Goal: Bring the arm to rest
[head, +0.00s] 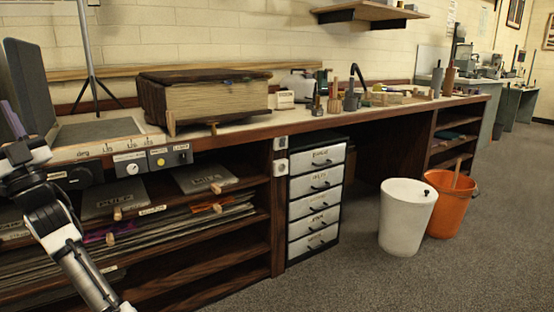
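My arm, with white and black links, rises from the bottom left of the head view to the left edge. Its far end, around my gripper (14,152), is at that edge and partly cut off. The fingers cannot be made out clearly. A narrow purple piece (12,120) shows just above this end, and I cannot tell whether it is held, part of the gripper or behind it. The arm overlaps the left end of the long wooden bench (232,135) in the picture.
A dark upright panel (30,85) stands on the bench's left end, near the arm. A large wooden-cased block (215,98) sits to its right. Shelves with boards and a drawer unit (316,195) are below. A white bin (406,220) and orange bucket (455,208) stand on open carpet.

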